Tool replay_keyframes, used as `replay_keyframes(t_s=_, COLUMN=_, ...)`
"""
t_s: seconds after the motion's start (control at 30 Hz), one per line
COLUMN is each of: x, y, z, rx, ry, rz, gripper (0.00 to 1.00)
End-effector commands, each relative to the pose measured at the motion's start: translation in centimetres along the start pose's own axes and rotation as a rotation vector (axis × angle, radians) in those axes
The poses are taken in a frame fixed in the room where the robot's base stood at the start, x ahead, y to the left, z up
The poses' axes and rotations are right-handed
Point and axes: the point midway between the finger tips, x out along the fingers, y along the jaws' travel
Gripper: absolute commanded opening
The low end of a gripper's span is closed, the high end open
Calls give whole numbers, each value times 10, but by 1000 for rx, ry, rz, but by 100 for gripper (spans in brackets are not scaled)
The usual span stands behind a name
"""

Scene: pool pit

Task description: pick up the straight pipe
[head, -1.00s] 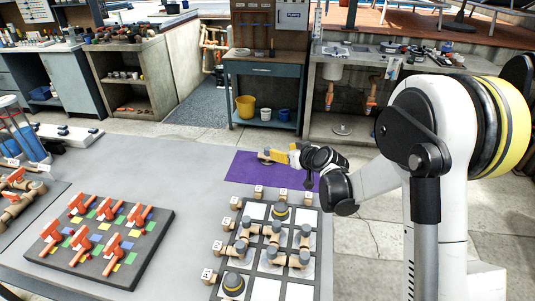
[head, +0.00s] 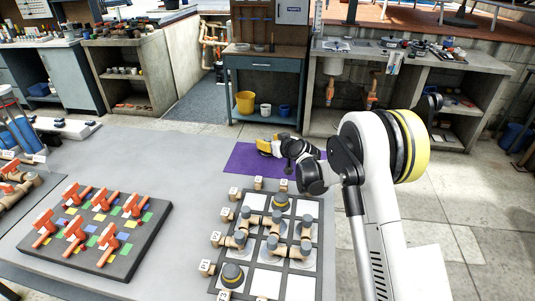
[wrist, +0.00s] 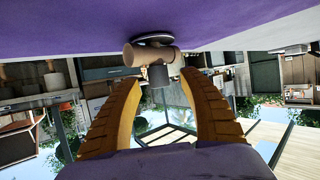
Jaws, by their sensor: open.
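A short tan pipe piece (wrist: 150,55) with grey collars shows ahead of my fingers in the wrist view, which is upside down. It rests by a dark round base on the purple mat (wrist: 60,30). A grey stub points away from the mat, so I cannot tell whether this is the straight pipe. My gripper (wrist: 158,88) is open and empty, its yellow fingers either side of the line to the piece but short of it. In the head view my gripper (head: 265,147) is low over the mat's back left part; the piece is not clear there.
A dark grid board (head: 268,255) with pipe fittings and lettered blocks stands in front of the mat. A dark board (head: 150,245) with orange valves lies left. More pipes lie at the far left edge. The grey table (head: 190,165) is bare between. A blue-grey workbench stands behind.

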Motion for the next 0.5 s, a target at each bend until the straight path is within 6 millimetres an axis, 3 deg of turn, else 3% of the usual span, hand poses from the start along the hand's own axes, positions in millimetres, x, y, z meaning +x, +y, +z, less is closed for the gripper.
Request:
replay_keyframes(t_s=0.3, x=8, y=0, z=-1, rx=0, ry=0, rz=1, gripper=50)
replay_keyframes(t_s=0.33, x=8, y=0, z=-1, rx=0, ry=0, rz=1, gripper=45)
replay_keyframes(t_s=0.47, x=8, y=0, z=-1, rx=0, ry=0, rz=1, gripper=6)
replay_keyframes(t_s=0.5, x=8, y=0, z=-1, rx=0, ry=0, rz=1, gripper=0)
